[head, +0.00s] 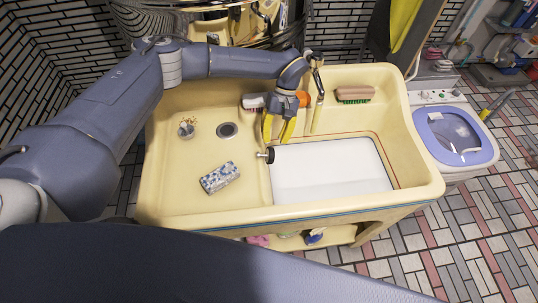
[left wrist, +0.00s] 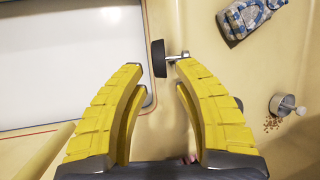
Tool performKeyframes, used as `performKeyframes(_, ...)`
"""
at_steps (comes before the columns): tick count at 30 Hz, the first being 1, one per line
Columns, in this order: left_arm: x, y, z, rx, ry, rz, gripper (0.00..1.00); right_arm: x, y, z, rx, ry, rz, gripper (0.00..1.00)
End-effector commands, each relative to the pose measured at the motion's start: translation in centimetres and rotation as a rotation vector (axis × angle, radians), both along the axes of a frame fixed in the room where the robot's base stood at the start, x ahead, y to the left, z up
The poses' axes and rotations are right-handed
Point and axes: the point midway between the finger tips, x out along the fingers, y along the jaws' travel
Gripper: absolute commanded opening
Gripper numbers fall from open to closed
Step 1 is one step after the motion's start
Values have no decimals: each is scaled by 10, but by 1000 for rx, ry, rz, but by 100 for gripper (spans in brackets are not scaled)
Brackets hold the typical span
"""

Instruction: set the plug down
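The plug (head: 270,154), a black disc with a short metal stem, lies on its side in the yellow sink, beside the left edge of the white panel. My left gripper (head: 278,138) is above and behind it, with its yellow fingers apart. In the left wrist view the plug (left wrist: 158,58) shows just past the fingertips, with its stem close to the right fingertip. I cannot tell whether that fingertip touches the stem. Nothing shows clamped between the fingers. My right gripper is not in view.
The sink (head: 175,205) has a round drain (head: 227,130), a small metal cup (head: 187,128) with scattered grains, and a blue patterned packet (head: 220,177). A green-bristled brush (head: 354,94) lies on the back ledge. The white panel (head: 330,172) is clear. A washer (head: 455,135) stands at right.

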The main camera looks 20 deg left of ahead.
Motion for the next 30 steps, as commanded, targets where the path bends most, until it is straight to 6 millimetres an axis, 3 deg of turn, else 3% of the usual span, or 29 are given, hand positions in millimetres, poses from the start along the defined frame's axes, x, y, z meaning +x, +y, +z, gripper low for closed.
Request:
performKeyframes(8,-6,0,-12,-1,2,1,29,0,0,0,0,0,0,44)
performKeyframes(18,-23,1,-45,-2,1,1,29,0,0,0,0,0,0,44)
performKeyframes(30,-25,2,-51,0,-1,1,29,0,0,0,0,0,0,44)
